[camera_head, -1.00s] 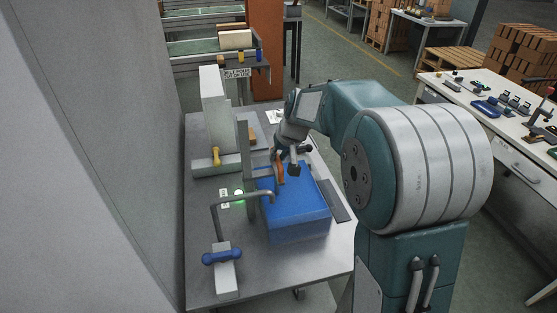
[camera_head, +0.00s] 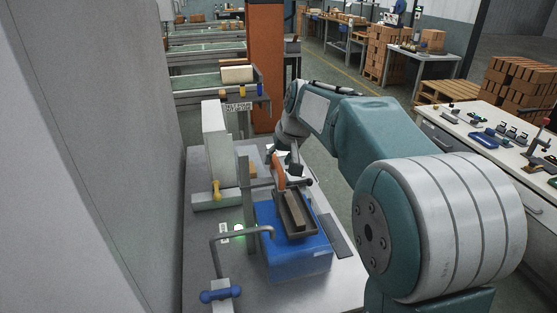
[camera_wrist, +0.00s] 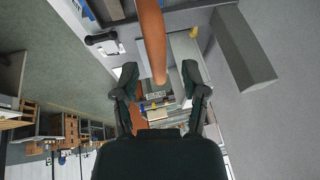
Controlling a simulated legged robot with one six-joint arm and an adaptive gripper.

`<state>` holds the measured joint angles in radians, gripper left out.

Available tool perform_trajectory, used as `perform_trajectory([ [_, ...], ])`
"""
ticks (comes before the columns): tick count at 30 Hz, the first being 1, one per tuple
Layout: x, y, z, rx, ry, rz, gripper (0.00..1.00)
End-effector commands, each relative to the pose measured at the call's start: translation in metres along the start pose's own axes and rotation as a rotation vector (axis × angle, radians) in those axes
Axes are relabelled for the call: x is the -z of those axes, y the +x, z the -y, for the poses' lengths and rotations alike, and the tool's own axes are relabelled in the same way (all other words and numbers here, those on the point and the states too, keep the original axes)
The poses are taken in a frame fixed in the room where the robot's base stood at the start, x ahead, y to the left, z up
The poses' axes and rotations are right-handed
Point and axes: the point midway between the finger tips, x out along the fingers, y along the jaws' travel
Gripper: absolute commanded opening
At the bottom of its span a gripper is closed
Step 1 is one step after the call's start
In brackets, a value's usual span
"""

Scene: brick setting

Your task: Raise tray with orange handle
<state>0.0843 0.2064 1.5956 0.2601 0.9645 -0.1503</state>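The dark tray (camera_head: 311,222) sits in the top of the blue box (camera_head: 300,262), with a long brown-grey block (camera_head: 294,208) lying in it. Its orange handle (camera_head: 279,172) stands up at the far end of the box. My gripper (camera_head: 287,168) is at the handle, partly hidden by it. In the wrist view the orange handle (camera_wrist: 151,35) runs down between the two dark fingers of my gripper (camera_wrist: 160,74). The fingers are apart, with gaps visible on both sides of the handle. Contact cannot be told.
A bent grey lever with a blue grip (camera_head: 220,294) stands left of the box, near a green light (camera_head: 239,234). A white block fixture with a yellow handle (camera_head: 216,190) is behind it. A wall closes the left side; a white table (camera_head: 480,140) is at right.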

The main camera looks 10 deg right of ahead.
Motion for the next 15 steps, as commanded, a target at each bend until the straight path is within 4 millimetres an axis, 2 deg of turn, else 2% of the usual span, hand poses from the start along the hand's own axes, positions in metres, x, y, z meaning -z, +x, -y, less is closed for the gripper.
perform_trajectory([
  [8,-0.001,-0.004,-0.001,-0.001,0.0,0.002,0.57],
  [11,0.0,-0.017,-0.001,-0.001,0.0,0.001,0.57],
  [15,0.0,-0.046,-0.001,-0.002,0.0,-0.001,0.57],
])
